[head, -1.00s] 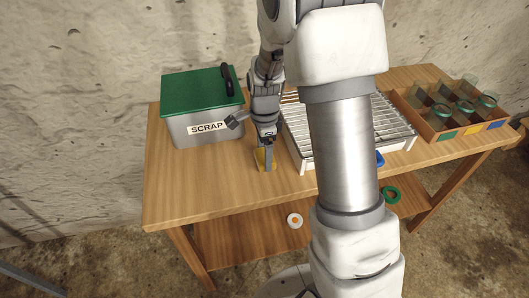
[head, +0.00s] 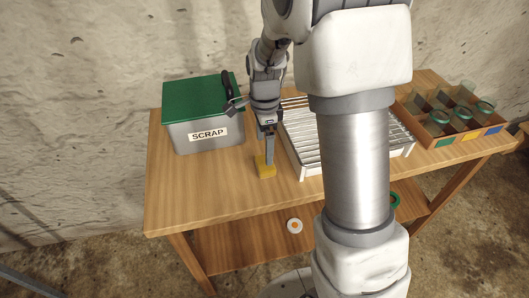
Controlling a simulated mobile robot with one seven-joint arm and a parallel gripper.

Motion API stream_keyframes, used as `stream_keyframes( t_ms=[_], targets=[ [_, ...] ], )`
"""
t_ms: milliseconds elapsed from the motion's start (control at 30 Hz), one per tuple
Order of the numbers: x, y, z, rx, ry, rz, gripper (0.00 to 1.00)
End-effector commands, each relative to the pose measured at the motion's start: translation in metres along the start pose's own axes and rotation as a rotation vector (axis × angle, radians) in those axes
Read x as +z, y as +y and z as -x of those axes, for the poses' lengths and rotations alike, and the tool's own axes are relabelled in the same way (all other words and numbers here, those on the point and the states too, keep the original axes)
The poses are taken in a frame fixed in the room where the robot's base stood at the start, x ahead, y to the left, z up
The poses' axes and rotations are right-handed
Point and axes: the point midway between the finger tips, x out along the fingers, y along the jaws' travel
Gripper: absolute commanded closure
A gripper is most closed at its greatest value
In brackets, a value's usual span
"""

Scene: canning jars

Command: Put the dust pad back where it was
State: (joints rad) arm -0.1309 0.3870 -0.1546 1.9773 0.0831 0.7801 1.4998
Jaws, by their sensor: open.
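The yellow block-like pad (head: 264,170), which I take to be the dust pad, sits on the wooden table top between the SCRAP bin and the wire rack. My gripper (head: 269,160) points down right at the pad, its fingers overlapping the pad's upper right part in the head view. The gripper is open. The fingers hide part of the pad, and I cannot tell whether they still touch it.
A grey SCRAP bin (head: 205,132) with a green lid (head: 195,100) and black handle stands left. A wire rack (head: 301,150) is close right, partly behind my arm. A box of glass jars (head: 445,137) stands far right. The table's front left is clear.

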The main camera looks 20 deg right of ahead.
Motion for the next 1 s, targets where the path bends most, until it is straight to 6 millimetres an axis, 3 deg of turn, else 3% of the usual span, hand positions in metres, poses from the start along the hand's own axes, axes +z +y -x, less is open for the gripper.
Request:
stream_keyframes(
  t_ms=[33,200,533,800,1000],
  targets=[
    [0.001,-0.001,0.015,-0.003,0.000,0.001,0.00],
    [0.000,-0.001,0.044,-0.002,0.000,0.000,0.00],
    [0.000,0.010,0.080,-0.031,-0.008,0.086,0.00],
    [0.001,0.064,0.143,-0.176,0.005,0.517,0.00],
    [0.001,0.113,0.177,-0.282,0.084,0.872,0.00]
  ],
)
